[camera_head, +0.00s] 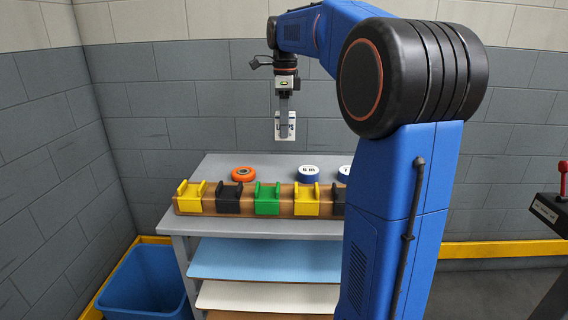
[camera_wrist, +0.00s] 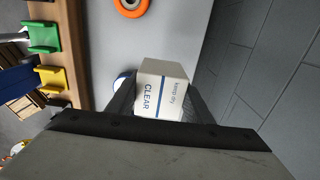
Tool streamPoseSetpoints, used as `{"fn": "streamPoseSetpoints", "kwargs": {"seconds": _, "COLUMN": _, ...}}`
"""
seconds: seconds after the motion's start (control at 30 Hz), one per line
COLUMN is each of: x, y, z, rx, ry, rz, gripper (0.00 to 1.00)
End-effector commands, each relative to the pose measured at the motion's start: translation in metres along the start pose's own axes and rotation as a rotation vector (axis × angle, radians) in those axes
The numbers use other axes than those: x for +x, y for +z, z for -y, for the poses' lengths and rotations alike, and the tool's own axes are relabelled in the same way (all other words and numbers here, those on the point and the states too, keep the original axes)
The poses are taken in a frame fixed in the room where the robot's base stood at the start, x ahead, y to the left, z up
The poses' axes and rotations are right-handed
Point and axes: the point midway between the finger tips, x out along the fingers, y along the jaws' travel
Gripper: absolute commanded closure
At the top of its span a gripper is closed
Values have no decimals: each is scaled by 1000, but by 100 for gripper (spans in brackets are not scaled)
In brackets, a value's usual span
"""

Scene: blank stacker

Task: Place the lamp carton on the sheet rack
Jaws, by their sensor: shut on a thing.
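The lamp carton (camera_head: 291,131) is a small white box with dark lettering, held in the air above the grey top of the sheet rack (camera_head: 222,165). My gripper (camera_head: 284,113) points down and is shut on the carton. My arm hides the rack's right side.
A wooden rail with yellow, black and green holders (camera_head: 267,198) runs along the rack's front edge. An orange ring (camera_head: 243,174) and blue-and-white discs (camera_head: 308,173) lie behind it. A blue bin (camera_head: 148,283) stands at left. Bare top shows at the back left.

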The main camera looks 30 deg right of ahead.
Motion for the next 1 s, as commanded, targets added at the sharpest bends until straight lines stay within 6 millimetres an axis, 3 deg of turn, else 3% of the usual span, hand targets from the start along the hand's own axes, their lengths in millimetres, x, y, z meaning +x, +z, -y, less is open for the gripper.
{"fn": "streamPoseSetpoints", "kwargs": {"seconds": 0.4, "x": 52, "y": 0, "z": 0, "rx": 0, "ry": 1, "rz": 0, "gripper": 76}}
{"fn": "streamPoseSetpoints", "kwargs": {"seconds": 0.63, "x": 66, "y": 0, "z": 0, "rx": 0, "ry": 1, "rz": 0, "gripper": 76}}
{"fn": "streamPoseSetpoints", "kwargs": {"seconds": 0.9, "x": 99, "y": 0, "z": 0, "rx": 0, "ry": 1, "rz": 0, "gripper": 76}}
{"fn": "streamPoseSetpoints", "kwargs": {"seconds": 1.0, "x": 101, "y": 0, "z": 0, "rx": 0, "ry": 0, "rz": 0, "gripper": 76}}
